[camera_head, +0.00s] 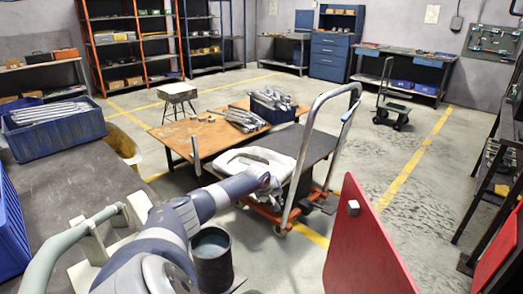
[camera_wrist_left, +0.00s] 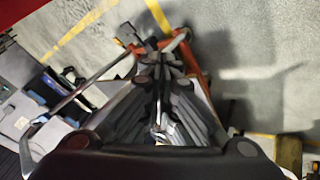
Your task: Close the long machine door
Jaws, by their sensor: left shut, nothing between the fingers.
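A long red panel (camera_head: 365,240), which looks like the machine door, stands tilted in the lower right of the head view. A small pale block (camera_head: 353,207) sits near its upper left corner. Its lower part is cut off by the frame. My left arm comes in from the lower left, and its gripper (camera_head: 273,185) is left of the panel, apart from it, in front of the cart. In the left wrist view the dark fingers of this gripper (camera_wrist_left: 158,70) are together, with nothing held. My right gripper does not show.
A platform cart (camera_head: 322,146) with a grey handle and a white sack (camera_head: 250,163) stands beyond my gripper. A dark bucket (camera_head: 212,260) is below my arm. A blue bin (camera_head: 55,128) is on the left table. Clear floor lies behind the panel.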

